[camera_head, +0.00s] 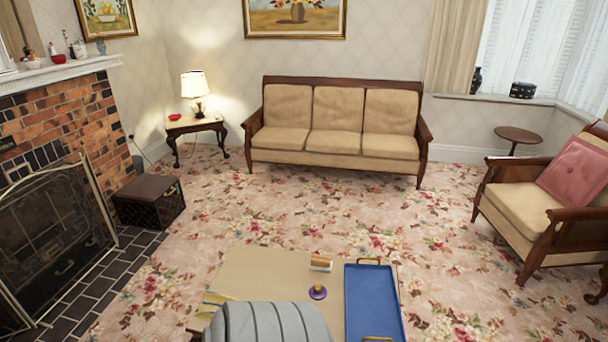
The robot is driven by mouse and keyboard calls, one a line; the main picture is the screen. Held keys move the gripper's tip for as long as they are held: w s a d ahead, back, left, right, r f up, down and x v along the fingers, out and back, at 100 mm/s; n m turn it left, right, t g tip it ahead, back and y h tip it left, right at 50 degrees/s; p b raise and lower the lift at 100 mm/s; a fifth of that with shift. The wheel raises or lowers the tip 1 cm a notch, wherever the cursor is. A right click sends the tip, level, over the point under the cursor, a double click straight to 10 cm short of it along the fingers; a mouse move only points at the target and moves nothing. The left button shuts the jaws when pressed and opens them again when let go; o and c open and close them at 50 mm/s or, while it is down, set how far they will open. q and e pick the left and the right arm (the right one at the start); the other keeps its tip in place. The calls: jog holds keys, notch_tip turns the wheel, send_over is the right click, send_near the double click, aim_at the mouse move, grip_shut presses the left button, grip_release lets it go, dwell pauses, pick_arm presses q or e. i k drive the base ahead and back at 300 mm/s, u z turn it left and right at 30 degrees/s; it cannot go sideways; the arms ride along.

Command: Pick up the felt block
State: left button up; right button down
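A small block (321,262) lies on the low wooden table (262,272), near its far edge. Its top is orange-brown and its lower side is pale. It is the likeliest felt block, but the felt is too small to make out. It lies just left of a blue tray (373,297) and is apart from it. Neither of my grippers is in view.
A round purple object (317,292) stands nearer than the block. A large grey ribbed shape (270,323) covers the table's near part, with a yellowish item (214,301) to its left. A sofa (337,145) stands far behind; carpet between is clear.

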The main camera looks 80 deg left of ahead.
aim_at(318, 263)
jog(key=u, duration=0.75)
jog(key=i, duration=0.65)
jog(key=u, duration=0.75)
